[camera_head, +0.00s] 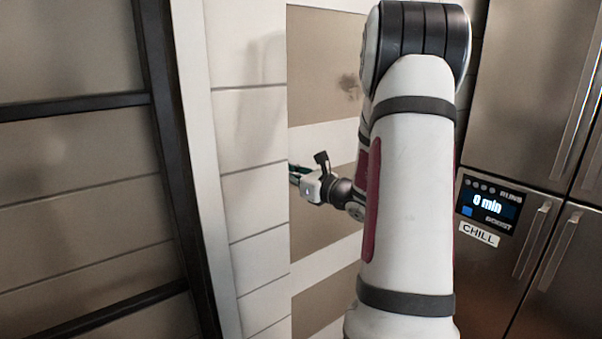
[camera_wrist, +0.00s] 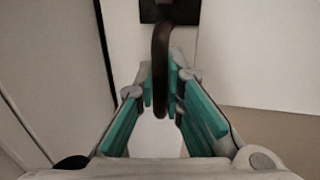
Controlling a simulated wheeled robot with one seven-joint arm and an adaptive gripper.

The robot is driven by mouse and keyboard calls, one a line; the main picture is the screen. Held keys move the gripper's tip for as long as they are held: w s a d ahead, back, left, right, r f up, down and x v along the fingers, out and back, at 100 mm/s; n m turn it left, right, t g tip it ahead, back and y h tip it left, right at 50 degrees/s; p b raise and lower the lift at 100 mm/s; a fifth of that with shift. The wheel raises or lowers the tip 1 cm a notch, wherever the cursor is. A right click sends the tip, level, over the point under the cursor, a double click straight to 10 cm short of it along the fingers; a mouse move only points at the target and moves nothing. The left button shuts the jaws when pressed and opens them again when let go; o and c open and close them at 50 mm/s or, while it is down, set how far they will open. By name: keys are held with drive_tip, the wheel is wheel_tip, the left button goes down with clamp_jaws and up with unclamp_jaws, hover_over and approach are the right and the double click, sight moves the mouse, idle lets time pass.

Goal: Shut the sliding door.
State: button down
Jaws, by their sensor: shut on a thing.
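My gripper (camera_wrist: 161,82) is shut on a dark curved handle (camera_wrist: 160,42) in the wrist view, with a teal pad on each side of it. The handle stands out from a dark mounting plate (camera_wrist: 168,10) on a pale panel (camera_wrist: 132,45), which I take for the sliding door. The handle is hidden or too small to tell there. I cannot tell how far the door stands open.
A dark-framed brown panel (camera_head: 80,150) with black crossbars fills the left. A beige and white striped surface (camera_head: 315,225) lies behind my arm. Steel cabinets (camera_head: 525,80) with bar handles, a "0 min" display (camera_head: 487,205) and a CHILL label (camera_head: 479,234) stand close on the right.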

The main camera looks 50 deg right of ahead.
drive_tip(key=shift+w+a+f, duration=0.1)
drive_tip(key=shift+w+a, duration=0.1)
drive_tip(key=shift+a, duration=0.6)
drive_tip(key=shift+w+a+f, duration=0.1)
drive_tip(key=shift+w+a, duration=0.05)
drive_tip(key=shift+a, duration=0.65)
drive_tip(key=c, duration=1.7)
unclamp_jaws()
drive_tip(key=shift+a, duration=0.15)
drive_tip(key=shift+o, duration=0.2)
drive_tip(key=shift+r, duration=0.15)
drive_tip(key=s, duration=1.2)
drive_tip(key=shift+a, duration=0.1)
